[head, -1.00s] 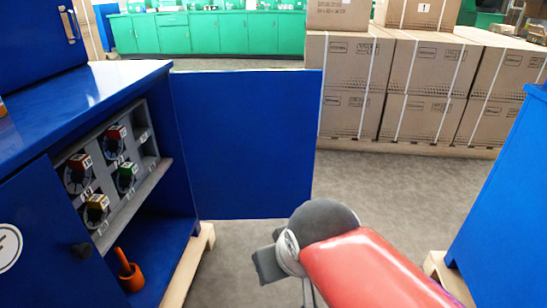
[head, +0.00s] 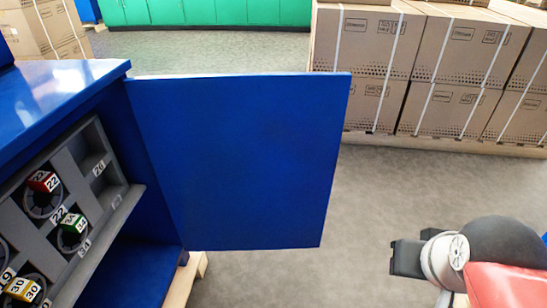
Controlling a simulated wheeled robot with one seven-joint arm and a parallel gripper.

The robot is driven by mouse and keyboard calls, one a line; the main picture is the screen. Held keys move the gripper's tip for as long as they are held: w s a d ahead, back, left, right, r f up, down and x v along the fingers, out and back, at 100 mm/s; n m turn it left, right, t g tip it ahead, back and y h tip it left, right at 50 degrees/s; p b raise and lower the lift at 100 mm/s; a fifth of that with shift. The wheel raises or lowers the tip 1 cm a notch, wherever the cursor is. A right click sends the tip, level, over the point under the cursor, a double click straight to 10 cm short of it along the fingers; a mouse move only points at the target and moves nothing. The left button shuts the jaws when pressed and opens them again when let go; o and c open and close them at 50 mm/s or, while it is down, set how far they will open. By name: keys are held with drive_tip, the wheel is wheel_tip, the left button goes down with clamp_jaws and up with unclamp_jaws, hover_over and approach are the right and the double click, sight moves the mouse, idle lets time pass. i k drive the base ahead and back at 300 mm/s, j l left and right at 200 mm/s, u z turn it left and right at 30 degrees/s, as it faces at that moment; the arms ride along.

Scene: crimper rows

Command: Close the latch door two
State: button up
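A blue cabinet door (head: 238,165) stands wide open, hinged at the right side of the blue cabinet (head: 75,88). I see no number on the door. My arm's end, with my gripper (head: 405,258), is at the lower right, apart from the door and to the right of its free edge. The gripper's fingers are too small and partly hidden to show whether they are open or shut.
Inside the cabinet, a grey rack (head: 112,165) holds several numbered items with red, green and yellow tops. Stacked cardboard boxes (head: 440,75) stand at the back right. Bare grey floor (head: 365,185) lies between the door and my arm.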

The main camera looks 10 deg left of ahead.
sight(241, 162)
drive_tip(key=i+z, duration=0.45)
drive_tip(key=i, duration=1.6)
drive_tip(key=i+l, duration=0.15)
drive_tip(key=i, duration=0.55)
drive_tip(key=i+l, duration=0.15)
drive_tip(key=i, duration=0.55)
drive_tip(key=u, duration=4.6)
drive_tip(key=i+l+u, duration=0.1)
drive_tip(key=u, duration=0.15)
